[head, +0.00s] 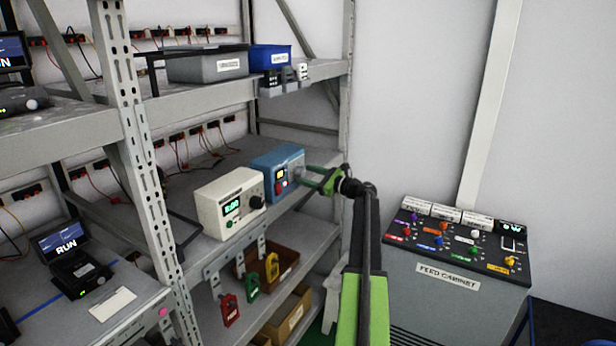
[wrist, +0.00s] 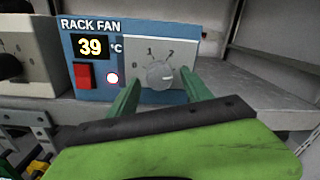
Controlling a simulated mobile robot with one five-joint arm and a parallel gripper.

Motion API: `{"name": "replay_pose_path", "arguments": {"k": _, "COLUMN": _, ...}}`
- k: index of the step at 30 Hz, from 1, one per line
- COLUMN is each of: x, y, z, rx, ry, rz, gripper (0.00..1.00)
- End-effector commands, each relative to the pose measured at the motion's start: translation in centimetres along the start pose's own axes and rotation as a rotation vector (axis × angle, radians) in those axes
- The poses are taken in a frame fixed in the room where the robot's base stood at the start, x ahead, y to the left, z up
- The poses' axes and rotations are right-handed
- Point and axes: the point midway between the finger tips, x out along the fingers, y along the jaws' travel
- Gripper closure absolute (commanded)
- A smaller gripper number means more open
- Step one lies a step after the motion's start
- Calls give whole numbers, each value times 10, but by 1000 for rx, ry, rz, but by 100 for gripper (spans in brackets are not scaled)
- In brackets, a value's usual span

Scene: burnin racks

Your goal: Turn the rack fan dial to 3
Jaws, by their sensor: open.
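The rack fan box (head: 272,160) is blue and stands on the middle shelf, its front facing my arm. In the wrist view the rack fan box (wrist: 88,26) shows "RACK FAN", a display reading 39 °C, a red switch and a small light. Its grey dial (wrist: 160,75) sits on a pale plate marked 0, 1 and 2; no 3 shows, and the dial's exact pointing is unclear. My gripper (head: 312,179) is open in front of the dial. In the wrist view its green fingers stand left and right of the dial; contact cannot be told.
A cream box (head: 228,203) with a green display and black knob stands close left of the fan box. Coloured tags (head: 252,283) hang below the shelf edge. The feed cabinet (head: 448,275) stands to the right. Bins (head: 207,69) sit on the shelf above.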

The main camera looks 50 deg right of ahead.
Motion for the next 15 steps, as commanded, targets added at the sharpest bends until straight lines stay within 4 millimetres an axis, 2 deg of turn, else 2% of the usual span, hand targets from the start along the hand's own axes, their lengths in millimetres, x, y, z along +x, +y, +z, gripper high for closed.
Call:
{"name": "replay_pose_path", "arguments": {"k": 5, "x": -27, "y": 1, "z": 0, "rx": 0, "ry": 1, "rz": -3, "gripper": 42}}
{"name": "replay_pose_path", "arguments": {"k": 15, "x": -122, "y": 1, "z": 0, "rx": 0, "ry": 1, "rz": -3, "gripper": 42}}
